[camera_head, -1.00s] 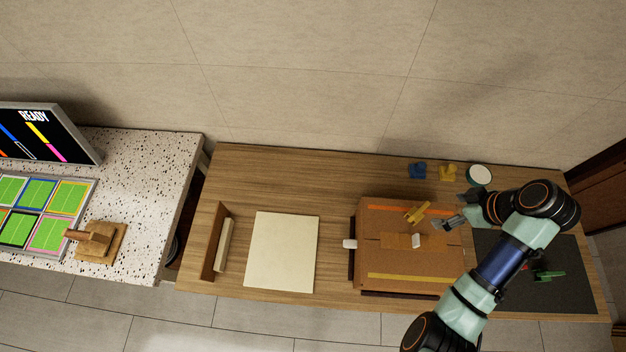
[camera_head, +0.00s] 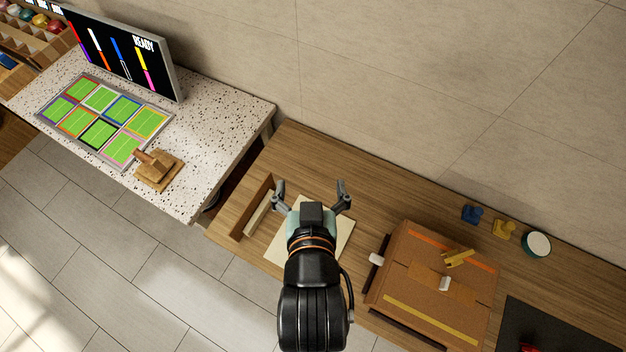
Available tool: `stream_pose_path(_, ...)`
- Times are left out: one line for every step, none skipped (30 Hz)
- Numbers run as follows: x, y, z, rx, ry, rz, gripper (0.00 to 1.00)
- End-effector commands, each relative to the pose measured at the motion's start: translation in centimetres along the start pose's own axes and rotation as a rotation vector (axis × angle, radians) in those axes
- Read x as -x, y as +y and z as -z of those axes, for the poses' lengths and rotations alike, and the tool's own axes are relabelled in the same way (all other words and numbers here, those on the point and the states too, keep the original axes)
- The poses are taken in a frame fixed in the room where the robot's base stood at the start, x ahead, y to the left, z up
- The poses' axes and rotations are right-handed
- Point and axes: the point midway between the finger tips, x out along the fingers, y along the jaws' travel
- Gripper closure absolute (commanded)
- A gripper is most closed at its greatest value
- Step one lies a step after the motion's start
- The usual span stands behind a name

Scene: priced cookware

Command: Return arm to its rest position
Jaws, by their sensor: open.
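My gripper (camera_head: 312,190) is open, with its two grey fingers spread wide and nothing between them. It is above the wooden table, over a pale cream board (camera_head: 337,228) that my wrist partly covers. My arm comes up from the bottom middle of the view. How high the gripper is above the board I cannot tell.
A brown box (camera_head: 415,312) with a yellow piece (camera_head: 459,258) on top lies to the right. Blue (camera_head: 472,213) and yellow (camera_head: 504,229) items and a round white-topped tub (camera_head: 537,243) stand behind it. A speckled counter (camera_head: 215,130) with a screen (camera_head: 125,52) is at left.

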Motion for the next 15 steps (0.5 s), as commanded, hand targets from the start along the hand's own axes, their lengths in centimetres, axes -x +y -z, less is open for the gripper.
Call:
stream_pose_path(0.1, 0.0, 0.2, 0.000, 0.000, 0.000, 0.03)
stream_pose_path(0.2, 0.0, 0.5, 0.000, -0.001, 0.000, 0.03)
stream_pose_path(0.6, 0.0, 1.2, 0.001, -0.001, 0.000, 0.03)
stream_pose_path(0.9, 0.0, 1.9, 0.001, -0.001, 0.000, 0.03)
stream_pose_path(1.3, 0.0, 2.7, 0.001, -0.001, -0.001, 0.03)
stream_pose_path(1.9, 0.0, 4.0, 0.001, -0.001, -0.001, 0.03)
stream_pose_path(2.4, 0.0, 5.0, 0.002, -0.001, -0.001, 0.03)
stream_pose_path(3.0, 0.0, 6.1, 0.002, -0.001, -0.001, 0.03)
stream_pose_path(3.7, 0.0, 7.6, 0.002, -0.001, -0.002, 0.03)
stream_pose_path(4.3, 0.0, 8.7, 0.002, -0.001, -0.002, 0.03)
stream_pose_path(4.8, 0.0, 9.7, 0.003, -0.001, -0.003, 0.03)
stream_pose_path(5.3, 0.0, 10.9, 0.003, -0.002, -0.003, 0.03)
stream_pose_path(5.6, 0.0, 11.5, 0.003, -0.001, -0.003, 0.03)
stream_pose_path(5.8, 0.0, 11.9, 0.003, -0.001, -0.003, 0.03)
stream_pose_path(5.9, 0.0, 12.1, 0.004, -0.002, -0.004, 0.03)
